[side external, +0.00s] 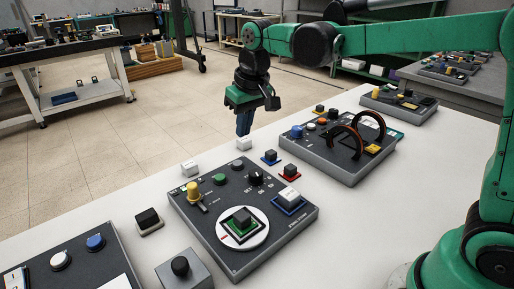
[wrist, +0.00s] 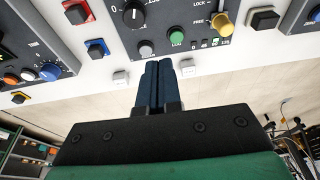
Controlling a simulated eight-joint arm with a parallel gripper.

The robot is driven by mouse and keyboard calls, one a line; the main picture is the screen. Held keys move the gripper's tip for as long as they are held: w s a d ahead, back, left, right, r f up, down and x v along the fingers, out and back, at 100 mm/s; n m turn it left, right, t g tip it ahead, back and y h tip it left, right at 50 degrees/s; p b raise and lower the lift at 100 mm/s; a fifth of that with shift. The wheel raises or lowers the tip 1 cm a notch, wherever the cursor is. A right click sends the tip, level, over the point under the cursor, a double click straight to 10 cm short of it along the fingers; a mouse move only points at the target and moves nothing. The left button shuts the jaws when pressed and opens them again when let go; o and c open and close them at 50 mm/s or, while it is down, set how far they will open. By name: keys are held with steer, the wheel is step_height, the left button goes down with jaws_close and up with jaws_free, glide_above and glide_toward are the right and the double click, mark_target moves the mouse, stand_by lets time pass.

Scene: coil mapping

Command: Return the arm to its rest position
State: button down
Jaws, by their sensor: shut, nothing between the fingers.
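My gripper (side external: 244,122) hangs with its fingers down near the far edge of the white table, beyond the middle control panel. In the wrist view my gripper (wrist: 153,64) has its two dark blue fingers together, with nothing between them. The fingertips are close to two small white blocks; one block (wrist: 120,79) is left of the fingers and the other block (wrist: 188,68) is right of them. My green arm reaches across the upper right of the side view, bent down at the wrist.
The middle panel (side external: 207,236) carries a white dial, a yellow knob and buttons. Another panel (side external: 327,165) with two coil arches stands to the right. Red (side external: 289,173) and blue (side external: 270,158) based blocks lie between them. A grey joystick box (side external: 183,272) stands in front. Open floor lies beyond the table.

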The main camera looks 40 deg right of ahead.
steer(key=s+d+f+t, duration=0.1)
steer(key=s+t, duration=0.1)
steer(key=s, duration=0.4)
steer(key=s+d+f+t, duration=0.1)
steer(key=s+d+t, duration=0.1)
steer(key=s, duration=0.5)
steer(key=shift+d+f+t, duration=0.3)
steer(key=c, duration=1.5)
jaws_free()
